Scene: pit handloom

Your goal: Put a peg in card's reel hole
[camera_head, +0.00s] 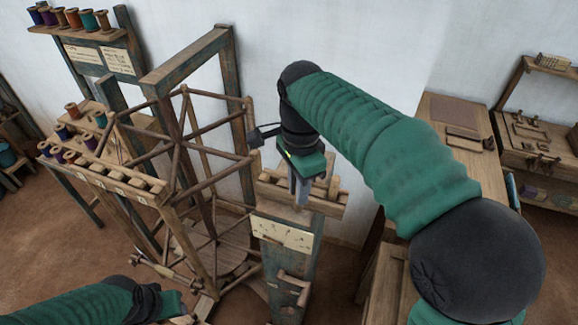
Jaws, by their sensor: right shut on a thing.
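My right gripper (300,192) points down at a wooden peg rack (325,207) on top of a narrow post. Its fingers are shut on a peg, which they mostly hide. I cannot tell whether the peg is clear of the rack. A pale card (283,234) with small dark marks is fixed to the post's front, just below the rack. Its holes are too small to tell apart. Wooden pegs (292,280) stick out of the post below the card. My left gripper (180,308) is low at the bottom edge, partly cut off, away from the card.
A wooden reel frame (172,143) with spokes stands left of the post. A slanted bench (120,180) with spools is beside it. A wall shelf (75,32) holds several coloured spools. A wooden table (462,160) stands to the right, behind my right arm.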

